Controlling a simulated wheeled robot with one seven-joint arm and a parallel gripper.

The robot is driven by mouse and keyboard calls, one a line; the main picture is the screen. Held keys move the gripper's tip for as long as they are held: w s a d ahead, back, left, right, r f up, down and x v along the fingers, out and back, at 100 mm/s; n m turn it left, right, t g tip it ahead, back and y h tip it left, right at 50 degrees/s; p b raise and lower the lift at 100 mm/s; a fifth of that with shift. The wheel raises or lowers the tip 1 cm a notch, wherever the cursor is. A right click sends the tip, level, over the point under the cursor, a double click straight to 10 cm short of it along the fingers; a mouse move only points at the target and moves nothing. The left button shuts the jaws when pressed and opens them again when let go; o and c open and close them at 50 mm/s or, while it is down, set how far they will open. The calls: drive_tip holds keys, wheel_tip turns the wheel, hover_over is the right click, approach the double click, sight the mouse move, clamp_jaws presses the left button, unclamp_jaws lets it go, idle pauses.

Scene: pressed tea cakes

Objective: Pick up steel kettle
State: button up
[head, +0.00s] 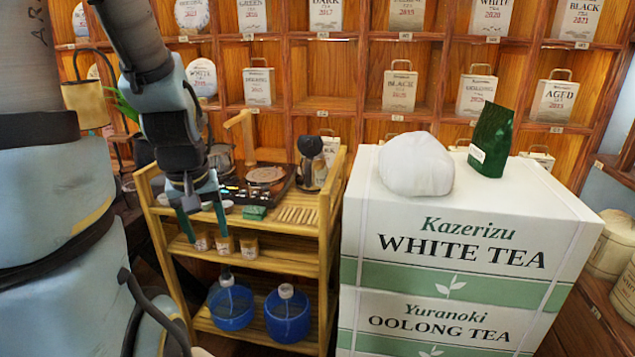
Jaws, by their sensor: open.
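A steel kettle (311,172) with a dark upper part stands upright on the right of the wooden cart's top, near its back corner. My gripper (206,224) points down at the cart's front left, with its two teal fingers spread and nothing between them. It is to the left of the kettle and nearer to me, clear of it. A second greyish pot (220,157) stands on the cart behind my gripper, partly hidden by it. I cannot tell its material.
The cart (285,238) also bears a dark tray with a round tea cake (265,175), a wooden stand (243,128) and a small green box (254,212). Stacked tea boxes (460,245) rise close to its right. Shelves (420,55) fill the back.

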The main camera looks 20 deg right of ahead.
drive_tip(key=w+d+f+n+t+h+b, duration=0.25)
drive_tip(key=w+d+f+n+b, duration=0.35)
drive_tip(key=w, duration=0.4)
drive_tip(key=n+t+h+b, duration=0.4)
drive_tip(key=n+t+b, duration=0.3)
drive_tip(key=n, duration=0.4)
approach(307, 168)
drive_tip(key=shift+g, duration=0.45)
drive_tip(key=s+f, duration=0.2)
drive_tip(key=s+a+f, duration=0.1)
drive_tip(key=s+f, duration=0.1)
drive_tip(key=s+a+f+b, duration=0.1)
drive_tip(key=s+f, duration=0.1)
drive_tip(key=shift+s+a+f, duration=0.15)
drive_tip(key=shift+a+f, duration=0.05)
drive_tip(key=shift+a, duration=0.05)
drive_tip(key=w+d+r+n+t+b, duration=0.1)
drive_tip(key=w+d+n, duration=0.1)
drive_tip(key=w+n, duration=0.1)
drive_tip(key=w+d+r+n+t+b, duration=0.1)
drive_tip(key=w+n+t, duration=0.1)
drive_tip(key=w+n, duration=0.2)
drive_tip(key=w+d+r+n+t+b, duration=0.1)
drive_tip(key=w+d+n+t, duration=0.1)
drive_tip(key=w+n, duration=0.1)
drive_tip(key=shift+w+d+n+h+b, duration=0.25)
drive_tip(key=shift+w+d+n+b, duration=0.1)
drive_tip(key=shift+n, duration=0.55)
drive_tip(key=shift+p+x, duration=0.75)
drive_tip(key=shift+x, duration=2.3)
